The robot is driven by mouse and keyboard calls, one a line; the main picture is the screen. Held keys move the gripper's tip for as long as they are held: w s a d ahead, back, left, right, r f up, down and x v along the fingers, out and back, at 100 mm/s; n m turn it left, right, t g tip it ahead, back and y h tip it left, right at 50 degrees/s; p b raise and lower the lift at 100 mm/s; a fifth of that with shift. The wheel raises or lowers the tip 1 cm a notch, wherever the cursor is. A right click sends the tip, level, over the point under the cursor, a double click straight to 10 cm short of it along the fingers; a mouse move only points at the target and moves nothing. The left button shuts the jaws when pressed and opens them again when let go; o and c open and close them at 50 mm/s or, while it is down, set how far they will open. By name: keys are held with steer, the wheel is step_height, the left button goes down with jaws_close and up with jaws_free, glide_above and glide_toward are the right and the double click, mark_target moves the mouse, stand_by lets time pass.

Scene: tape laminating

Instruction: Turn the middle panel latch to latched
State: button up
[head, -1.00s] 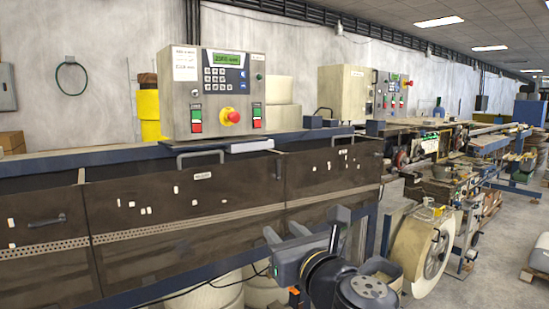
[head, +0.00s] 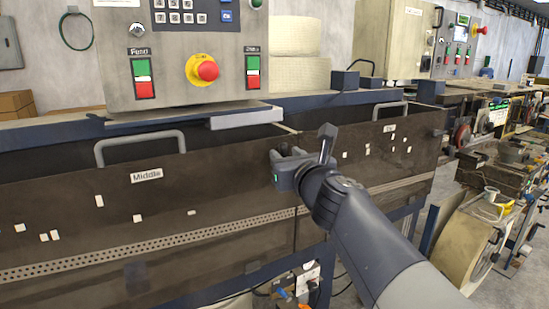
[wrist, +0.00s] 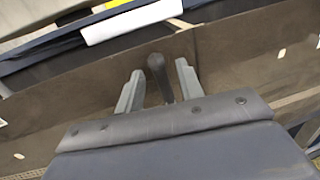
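The middle panel (head: 110,205) is a dark brown board with a "Middle" label (head: 146,176) and a grey handle on its top edge. My gripper (head: 284,153) is at the panel's upper right end, near the seam with the right-hand panel. In the wrist view my gripper (wrist: 159,86) is open. A dark latch lever (wrist: 158,73) with a rounded end stands between its two grey fingers, with a gap visible on each side. The lever's lower end is hidden by the gripper body. In the head view the gripper covers the latch.
A control box (head: 185,55) with a red stop button stands above the panel. The right-hand panel (head: 375,155) adjoins at the right. More machinery and a large roll stand further right.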

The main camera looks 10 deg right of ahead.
steer(key=shift+w, duration=0.55)
steer(key=shift+c, duration=0.6)
jaws_close()
